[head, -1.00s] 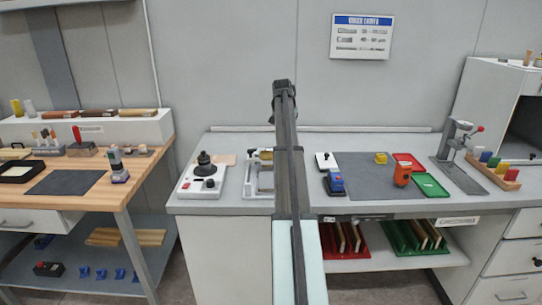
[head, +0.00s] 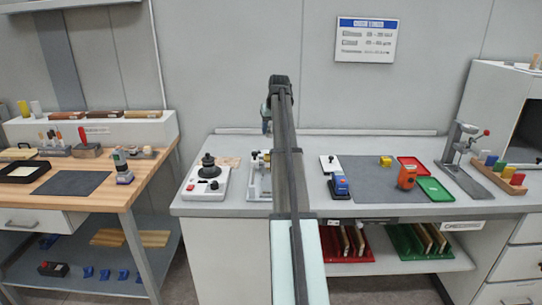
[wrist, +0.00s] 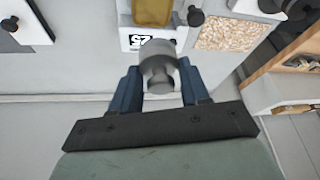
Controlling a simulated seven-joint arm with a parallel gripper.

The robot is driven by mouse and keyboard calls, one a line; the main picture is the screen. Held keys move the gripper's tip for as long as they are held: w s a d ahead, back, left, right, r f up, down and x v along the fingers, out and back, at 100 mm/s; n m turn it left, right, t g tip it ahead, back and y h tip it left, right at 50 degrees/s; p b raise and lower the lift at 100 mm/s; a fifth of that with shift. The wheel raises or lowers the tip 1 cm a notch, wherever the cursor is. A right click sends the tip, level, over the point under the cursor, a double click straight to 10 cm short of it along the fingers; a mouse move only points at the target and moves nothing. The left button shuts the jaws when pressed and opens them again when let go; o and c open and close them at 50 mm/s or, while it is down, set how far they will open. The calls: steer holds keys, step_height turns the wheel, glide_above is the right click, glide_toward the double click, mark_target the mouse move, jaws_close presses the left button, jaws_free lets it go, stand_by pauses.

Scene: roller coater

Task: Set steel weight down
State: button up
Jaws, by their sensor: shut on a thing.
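A grey metal cylinder, which I take to be the steel weight (wrist: 157,60), sits between the blue fingers of my gripper (wrist: 161,80) in the wrist view. My gripper is shut on it. Behind it, in the wrist view, is a white device with a yellowish plate (wrist: 153,11) and a black-and-white label (wrist: 139,41). I cannot tell whether the weight touches any surface. In the head view my arm hides most of the gripper and part of the pale device (head: 256,182) on the bench.
A white unit with a black knob (head: 207,183) stands left of the pale device. A speckled tan board (wrist: 228,34) lies nearby. Right of my arm are a blue block (head: 340,184), a grey mat (head: 372,190), an orange object (head: 406,176), and red and green trays (head: 434,189).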

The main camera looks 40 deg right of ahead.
steer(key=shift+f, duration=4.75)
steer(key=shift+f, duration=0.1)
steer(key=o, duration=1.3)
steer(key=v, duration=1.2)
steer(key=shift+a, duration=0.1)
